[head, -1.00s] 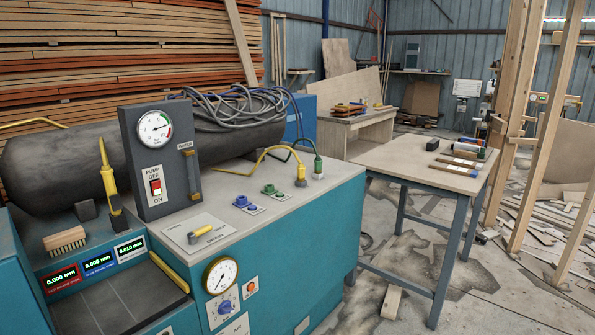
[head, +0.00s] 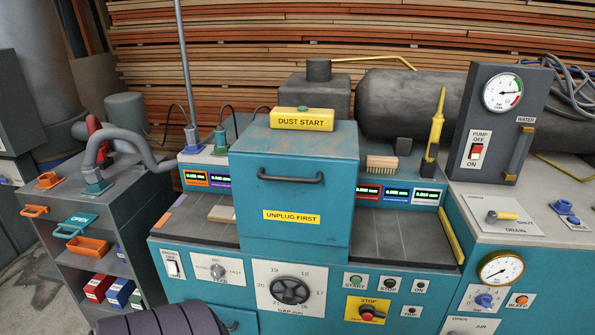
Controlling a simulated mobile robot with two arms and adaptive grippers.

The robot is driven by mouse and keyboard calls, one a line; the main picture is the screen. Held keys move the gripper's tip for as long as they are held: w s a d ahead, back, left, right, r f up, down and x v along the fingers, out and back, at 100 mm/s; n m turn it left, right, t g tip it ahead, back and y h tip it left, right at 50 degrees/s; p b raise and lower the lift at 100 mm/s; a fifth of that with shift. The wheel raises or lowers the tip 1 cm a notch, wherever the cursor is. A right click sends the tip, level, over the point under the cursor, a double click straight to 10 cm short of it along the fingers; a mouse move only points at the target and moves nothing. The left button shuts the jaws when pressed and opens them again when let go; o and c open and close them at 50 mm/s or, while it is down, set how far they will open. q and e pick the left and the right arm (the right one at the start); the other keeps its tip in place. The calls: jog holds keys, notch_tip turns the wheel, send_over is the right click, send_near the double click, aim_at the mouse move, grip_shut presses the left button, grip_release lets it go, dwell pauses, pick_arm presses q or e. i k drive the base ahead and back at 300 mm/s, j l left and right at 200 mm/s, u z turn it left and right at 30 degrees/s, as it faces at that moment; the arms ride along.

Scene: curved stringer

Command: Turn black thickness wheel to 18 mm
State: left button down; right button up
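The black thickness wheel (head: 290,290) is a round spoked handwheel on a white plate (head: 262,272) marked "GAP mm", low on the front of the teal machine (head: 190,262). Numbers such as 19, 18 and 17 are printed around it. The wheel's exact setting is too small to read. Neither gripper shows in the head view, and nothing is seen touching the wheel.
A teal hood (head: 292,195) labelled "UNPLUG FIRST" sits above the wheel. A feed knob (head: 218,271) lies left of the wheel; a red stop button (head: 367,312) on yellow lies right. A grey shelf cart (head: 95,225) stands at left.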

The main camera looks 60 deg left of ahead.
aim_at(288, 290)
jog(key=u, duration=1.75)
